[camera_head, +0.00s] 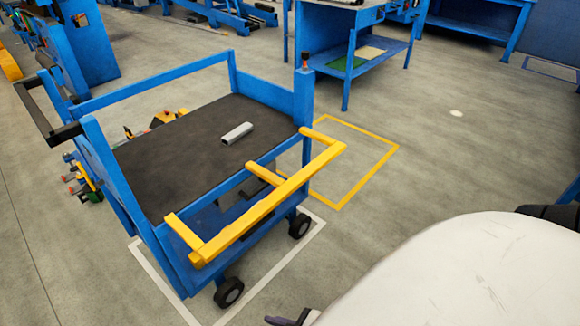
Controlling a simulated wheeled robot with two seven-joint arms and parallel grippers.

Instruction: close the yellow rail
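The yellow rail (268,206) is on the near right side of a blue cart (161,247). Its long bar stands out from the cart's side on short yellow arms, apart from the blue frame. A white part of my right arm fills the lower right and hides the floor there. A small dark tip shows at the bottom edge beside it, possibly part of my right gripper, cut off by the frame. It is well below the rail and not touching it. No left gripper is in view.
A small grey block (236,133) lies on the cart's dark deck (172,168). A blue workbench (346,62) stands behind. White and yellow floor lines mark areas around the cart. The floor right of the rail is clear up to my arm.

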